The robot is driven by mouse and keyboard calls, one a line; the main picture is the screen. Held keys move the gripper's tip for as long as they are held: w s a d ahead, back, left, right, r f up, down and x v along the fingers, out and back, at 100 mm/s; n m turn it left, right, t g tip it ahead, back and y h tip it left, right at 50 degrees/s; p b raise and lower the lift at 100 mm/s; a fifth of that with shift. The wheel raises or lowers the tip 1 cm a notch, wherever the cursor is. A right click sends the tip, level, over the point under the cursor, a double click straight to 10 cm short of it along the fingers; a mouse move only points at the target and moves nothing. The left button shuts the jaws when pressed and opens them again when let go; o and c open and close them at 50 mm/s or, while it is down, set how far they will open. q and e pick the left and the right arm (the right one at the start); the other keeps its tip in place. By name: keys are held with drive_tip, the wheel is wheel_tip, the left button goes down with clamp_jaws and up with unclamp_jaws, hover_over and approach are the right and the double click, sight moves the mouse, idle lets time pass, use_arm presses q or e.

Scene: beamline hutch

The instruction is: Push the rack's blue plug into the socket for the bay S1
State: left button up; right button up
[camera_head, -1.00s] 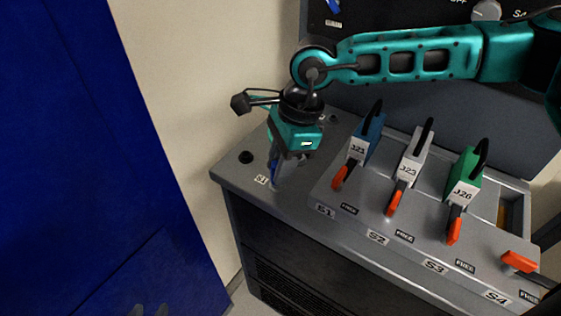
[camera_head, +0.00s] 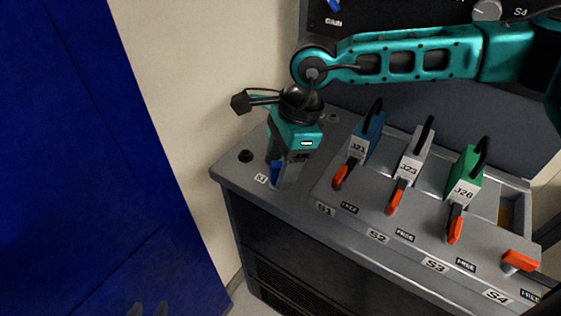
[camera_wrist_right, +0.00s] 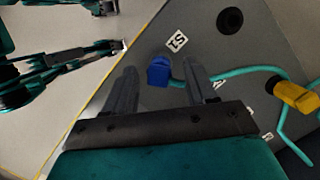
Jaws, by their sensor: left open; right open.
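The blue plug (camera_wrist_right: 158,72) is at the deck beside the small S1 label (camera_wrist_right: 177,41), with a teal cable leading from it. It shows partly in the head view (camera_head: 275,172). I cannot see any socket opening under it or tell how deep it sits. My right gripper (camera_wrist_right: 164,82) is open, its fingers on either side of the plug; contact is unclear. In the head view my right gripper (camera_head: 283,175) points down at the deck's left end. Bay S1 holds a blue module (camera_head: 368,138) marked J21.
A black round fitting (camera_head: 246,157) lies left of the plug. A yellow plug (camera_wrist_right: 297,95) with a teal cable is to its right in the wrist view. White (camera_head: 414,158) and green (camera_head: 467,180) modules stand in neighbouring bays. A blue cabinet (camera_head: 90,150) fills the left.

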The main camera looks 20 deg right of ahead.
drive_tip(key=v, duration=1.2)
drive_tip(key=shift+r, duration=0.4)
